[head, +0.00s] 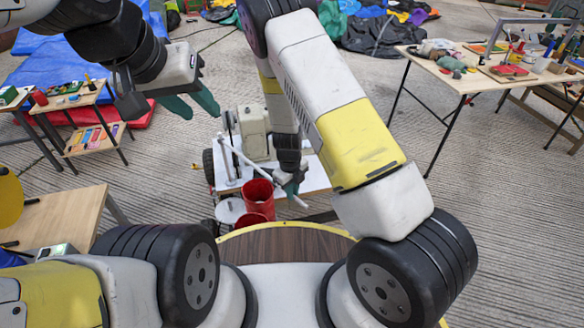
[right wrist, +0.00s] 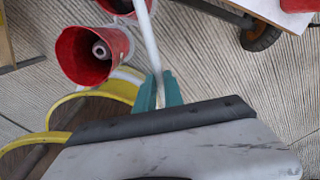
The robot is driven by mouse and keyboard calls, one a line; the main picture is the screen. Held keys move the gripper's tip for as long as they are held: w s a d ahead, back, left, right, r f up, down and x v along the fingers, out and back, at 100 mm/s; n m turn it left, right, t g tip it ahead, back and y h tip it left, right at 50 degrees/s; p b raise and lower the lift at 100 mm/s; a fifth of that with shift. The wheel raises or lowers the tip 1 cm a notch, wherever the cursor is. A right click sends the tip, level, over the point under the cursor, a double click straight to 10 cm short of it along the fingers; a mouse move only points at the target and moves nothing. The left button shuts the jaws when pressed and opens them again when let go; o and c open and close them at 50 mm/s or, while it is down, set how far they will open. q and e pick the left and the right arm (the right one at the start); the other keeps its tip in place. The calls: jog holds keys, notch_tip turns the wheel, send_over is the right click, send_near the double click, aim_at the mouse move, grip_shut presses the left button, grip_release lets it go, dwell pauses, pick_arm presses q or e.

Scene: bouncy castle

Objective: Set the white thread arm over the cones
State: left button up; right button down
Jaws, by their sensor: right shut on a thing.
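The white thread arm (head: 246,160) is a thin white rod reaching from an upright post on the cart toward my right gripper. My right gripper (head: 291,188) is shut on the rod near its free end; its teal fingers also show in the right wrist view (right wrist: 158,93). Two red cones (head: 258,194) stand close together at the cart's near side, left of my right gripper. In the right wrist view the rod passes right of the nearer cone (right wrist: 92,56) and crosses the edge of the other cone (right wrist: 120,6). My left gripper (head: 205,113) is open and empty, up and left of the cart.
A cream machine (head: 254,132) sits on the white cart top (head: 314,177), behind the rod. A round wooden top with a yellow rim (head: 285,240) is just in front of me. Cluttered tables stand left (head: 98,148) and right (head: 455,82). Ribbed floor lies between.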

jog(key=c, duration=1.5)
grip_release()
jog(key=shift+s+a, duration=0.25)
jog(key=shift+a, duration=0.25)
jog(key=shift+o, duration=0.2)
jog(key=shift+d, duration=0.1)
jog(key=shift+w, duration=0.1)
jog(key=shift+r, duration=0.15)
notch_tip(320, 180, up, 8)
jog(key=shift+s+f, duration=0.2)
